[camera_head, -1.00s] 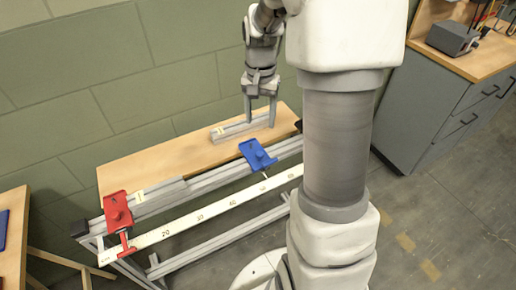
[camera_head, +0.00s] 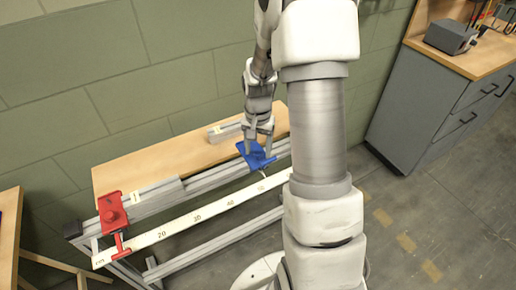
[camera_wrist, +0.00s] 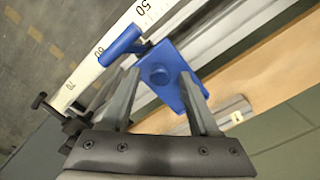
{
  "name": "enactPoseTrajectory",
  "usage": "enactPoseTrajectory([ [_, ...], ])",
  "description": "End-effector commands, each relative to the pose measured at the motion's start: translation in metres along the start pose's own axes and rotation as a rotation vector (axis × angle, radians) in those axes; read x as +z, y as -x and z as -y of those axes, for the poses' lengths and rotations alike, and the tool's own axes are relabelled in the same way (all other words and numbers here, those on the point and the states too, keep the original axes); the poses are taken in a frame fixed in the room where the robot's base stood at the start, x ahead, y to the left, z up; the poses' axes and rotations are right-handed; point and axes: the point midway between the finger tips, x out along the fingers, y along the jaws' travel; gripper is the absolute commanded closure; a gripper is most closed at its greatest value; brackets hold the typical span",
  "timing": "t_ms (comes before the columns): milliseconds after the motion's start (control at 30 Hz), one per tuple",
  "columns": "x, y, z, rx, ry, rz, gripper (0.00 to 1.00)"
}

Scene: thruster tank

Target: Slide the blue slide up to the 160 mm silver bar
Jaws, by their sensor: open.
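The blue slide (camera_head: 251,160) sits on the right part of the silver rail (camera_head: 210,181). It has a round knob on top, clearest in the wrist view (camera_wrist: 168,84). My gripper (camera_head: 260,150) points down at the slide, jaws open. In the wrist view its fingertips (camera_wrist: 160,78) lie on both sides of the knob; I cannot tell whether they touch it. One silver bar (camera_head: 158,192) lies along the rail against or close to the red stop (camera_head: 112,210). A wide gap separates this bar from the blue slide. The bar's label is too small to read.
A second silver bar (camera_head: 222,132) lies on the wooden board (camera_head: 150,163) behind the rail. A white scale (camera_head: 180,225) runs along the rail's front. A green wall stands behind, and a grey cabinet (camera_head: 425,125) at the right. The rail between bar and slide looks clear.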

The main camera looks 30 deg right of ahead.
Motion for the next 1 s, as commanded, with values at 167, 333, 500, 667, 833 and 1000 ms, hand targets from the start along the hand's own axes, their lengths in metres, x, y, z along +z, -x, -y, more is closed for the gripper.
enactPoseTrajectory([
  [167,-0.0001,0.0003,0.0001,0.000,0.000,0.000,0.58],
  [333,-0.0001,0.0005,0.0001,0.000,0.000,0.000,0.89],
  [500,-0.0002,0.0006,0.0002,0.000,0.000,-0.001,1.00],
  [667,-0.0002,0.0007,0.0002,0.000,0.000,-0.001,1.00],
  [833,-0.0003,0.0008,0.0002,0.000,0.000,-0.001,1.00],
  [1000,-0.0004,0.0009,0.0002,-0.001,0.000,-0.001,1.00],
])
